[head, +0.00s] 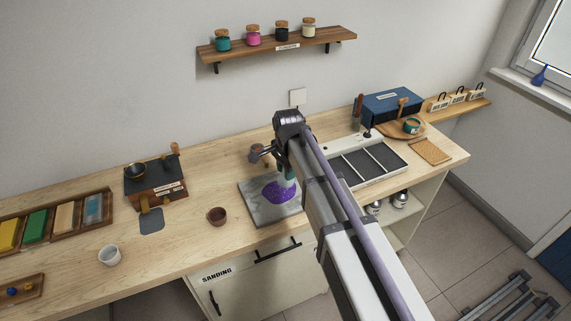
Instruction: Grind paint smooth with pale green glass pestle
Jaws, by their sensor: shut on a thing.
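A grey slab (257,209) lies on the wooden bench, with a patch of purple paint (272,193) spread on it. A pale green glass pestle (282,180) stands over the paint, partly hidden behind my arm. My gripper (284,164) is above the slab and shut on the pestle. The fingertips are mostly hidden by the arm, and I cannot tell whether the pestle's base touches the slab.
A wooden box (157,190) is at the back left. A framed tray (369,161) lies to the right. Jars stand on a wall shelf (277,47).

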